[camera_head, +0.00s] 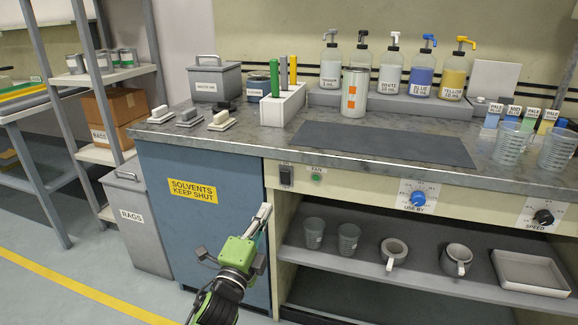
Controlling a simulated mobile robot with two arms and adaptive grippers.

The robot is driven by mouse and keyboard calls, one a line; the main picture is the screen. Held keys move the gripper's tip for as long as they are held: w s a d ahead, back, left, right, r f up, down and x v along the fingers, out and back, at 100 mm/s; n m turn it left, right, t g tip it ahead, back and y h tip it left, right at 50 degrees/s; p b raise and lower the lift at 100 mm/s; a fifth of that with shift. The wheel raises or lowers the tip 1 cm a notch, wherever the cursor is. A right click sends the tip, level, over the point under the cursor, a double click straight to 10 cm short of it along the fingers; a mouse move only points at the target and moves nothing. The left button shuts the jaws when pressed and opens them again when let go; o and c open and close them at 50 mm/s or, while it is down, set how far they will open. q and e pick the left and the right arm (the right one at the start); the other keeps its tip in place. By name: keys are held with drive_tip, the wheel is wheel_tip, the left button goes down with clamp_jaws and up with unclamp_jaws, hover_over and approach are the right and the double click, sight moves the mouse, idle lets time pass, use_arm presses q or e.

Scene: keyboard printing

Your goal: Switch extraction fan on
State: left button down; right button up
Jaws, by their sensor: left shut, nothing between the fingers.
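The fan switch (286,176) is a dark rocker on the cream front panel under the worktop's edge, left of centre. My left gripper (266,207), on a green and black wrist, is shut and empty. It points up in front of the blue cupboard's right edge, below and a little left of the switch, apart from it in the picture. My right gripper is not in view.
A blue solvents cupboard (160,225) stands left of the switch. Blue (418,199) and black (543,217) knobs sit further right on the panel. Beakers and mugs stand on the shelf (400,277) below. A dark mat (385,143) lies on the worktop.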

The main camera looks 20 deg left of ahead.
use_arm(q)
drive_tip(key=shift+s+a+f, duration=0.1)
drive_tip(key=shift+a+f, duration=0.05)
drive_tip(key=shift+f, duration=0.3)
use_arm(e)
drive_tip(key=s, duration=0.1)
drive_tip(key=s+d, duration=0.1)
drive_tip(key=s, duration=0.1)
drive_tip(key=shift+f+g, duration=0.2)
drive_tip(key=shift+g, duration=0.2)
use_arm(q)
drive_tip(key=b, duration=0.1)
approach(284, 173)
drive_tip(key=x, duration=0.5)
drive_tip(key=shift+w+r, duration=0.15)
drive_tip(key=shift+w, duration=0.15)
drive_tip(key=shift+w+r, duration=0.15)
drive_tip(key=shift+w, duration=0.55)
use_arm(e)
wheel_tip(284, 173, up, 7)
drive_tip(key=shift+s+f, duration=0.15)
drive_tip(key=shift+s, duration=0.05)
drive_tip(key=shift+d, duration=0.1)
